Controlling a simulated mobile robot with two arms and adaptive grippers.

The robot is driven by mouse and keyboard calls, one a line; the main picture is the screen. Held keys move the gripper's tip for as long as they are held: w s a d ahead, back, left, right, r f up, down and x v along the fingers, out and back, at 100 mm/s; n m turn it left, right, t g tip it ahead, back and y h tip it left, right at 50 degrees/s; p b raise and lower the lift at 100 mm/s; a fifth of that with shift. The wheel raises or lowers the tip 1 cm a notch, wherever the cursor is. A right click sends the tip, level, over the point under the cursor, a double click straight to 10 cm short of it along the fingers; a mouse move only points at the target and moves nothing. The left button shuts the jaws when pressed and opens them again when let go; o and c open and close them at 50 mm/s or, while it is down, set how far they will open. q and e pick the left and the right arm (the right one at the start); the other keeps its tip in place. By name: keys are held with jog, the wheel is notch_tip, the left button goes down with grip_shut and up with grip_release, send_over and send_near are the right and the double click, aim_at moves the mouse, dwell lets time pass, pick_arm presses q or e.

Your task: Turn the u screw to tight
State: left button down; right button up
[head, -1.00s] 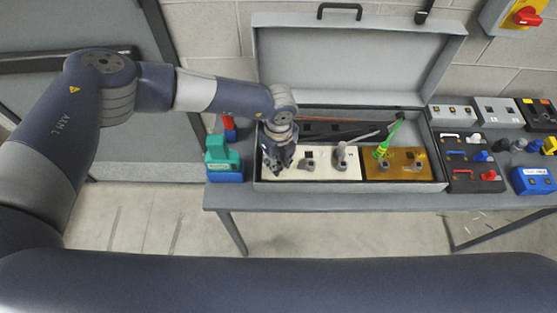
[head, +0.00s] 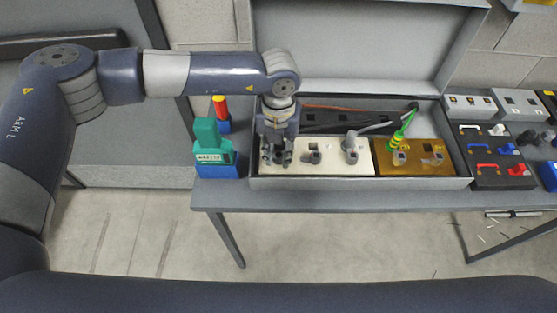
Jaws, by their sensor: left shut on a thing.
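An open grey box stands on the bench, its front wall (head: 330,183) towards me. Inside it is a cream terminal panel (head: 334,168) with dark square terminals, and a brown panel (head: 414,168) to its right. My left gripper (head: 277,161) points down over the left end of the cream panel. Its fingers are shut on the u screw, which they hide, so its turn position cannot be read. A grey plug (head: 351,147) with a cable stands upright on the cream panel, right of the gripper. My right gripper is not in view.
A green device (head: 208,138) on a blue base and a red-handled tool (head: 220,106) stand left of the box. A green-yellow lead (head: 401,132) reaches the brown panel. A dark tray (head: 491,172) with coloured parts is on the right.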

aim_at(278, 157)
pick_arm(q)
jog(key=m+b, duration=0.3)
jog(key=b, duration=0.1)
jog(key=shift+w+f, duration=0.1)
jog(key=shift+f, duration=0.1)
jog(key=shift+r+m+b, duration=0.25)
jog(key=shift+m+b, duration=1.05)
jog(key=shift+b, duration=0.05)
jog(key=c, duration=1.3)
grip_release()
jog(key=shift+r, duration=0.1)
notch_tip(278, 157, up, 12)
jog(key=shift+f, duration=0.1)
